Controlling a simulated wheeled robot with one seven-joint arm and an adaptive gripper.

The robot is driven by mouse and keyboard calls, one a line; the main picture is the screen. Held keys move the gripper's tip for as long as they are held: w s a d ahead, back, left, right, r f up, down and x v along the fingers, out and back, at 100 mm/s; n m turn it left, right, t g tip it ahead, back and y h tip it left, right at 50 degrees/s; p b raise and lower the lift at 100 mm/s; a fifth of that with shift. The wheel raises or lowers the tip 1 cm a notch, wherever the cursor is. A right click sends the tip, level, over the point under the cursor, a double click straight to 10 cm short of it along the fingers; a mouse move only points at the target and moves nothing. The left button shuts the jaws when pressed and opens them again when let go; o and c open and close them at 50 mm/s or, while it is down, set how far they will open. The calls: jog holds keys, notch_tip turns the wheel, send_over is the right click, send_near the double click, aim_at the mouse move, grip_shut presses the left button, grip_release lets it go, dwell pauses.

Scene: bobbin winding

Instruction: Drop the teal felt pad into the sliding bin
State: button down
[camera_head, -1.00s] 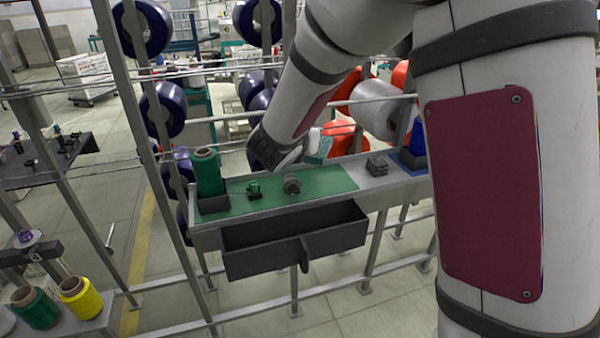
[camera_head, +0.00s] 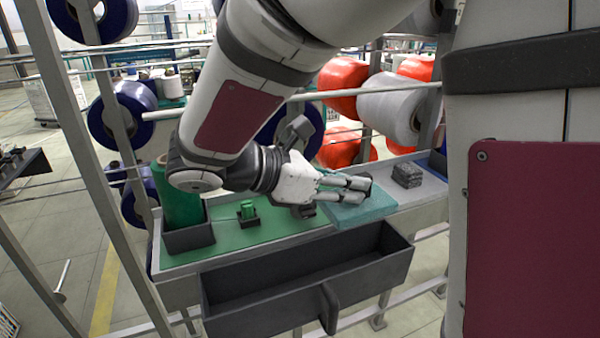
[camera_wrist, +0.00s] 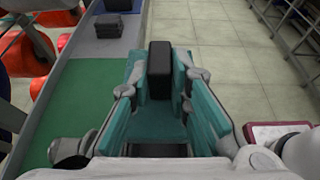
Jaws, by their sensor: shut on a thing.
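The teal felt pad (camera_head: 362,208) is a flat, thick square in my gripper (camera_head: 352,188), which is shut on it. The pad is over the front right part of the shelf, close to the back edge of the sliding bin. I cannot tell whether it touches the shelf. In the wrist view, teal surfaces of the pad (camera_wrist: 160,122) show between and beside the fingers of my gripper (camera_wrist: 163,85). The sliding bin (camera_head: 265,308) is a long, dark grey, open box at the shelf front with an upright handle (camera_head: 328,308). Its visible inside looks empty.
A green mat (camera_head: 215,242) covers the shelf's left part. A green cone (camera_head: 180,200) and a small green piece in a dark holder (camera_head: 248,214) stand there. Grey blocks (camera_head: 407,175) sit right of the pad. A metal post (camera_head: 90,170) rises at left.

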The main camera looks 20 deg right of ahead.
jog(key=shift+f+b, duration=3.4)
jog(key=shift+b, duration=0.2)
jog(key=shift+f+b, duration=0.5)
jog(key=shift+f, duration=0.7)
jog(key=c, duration=1.4)
grip_release()
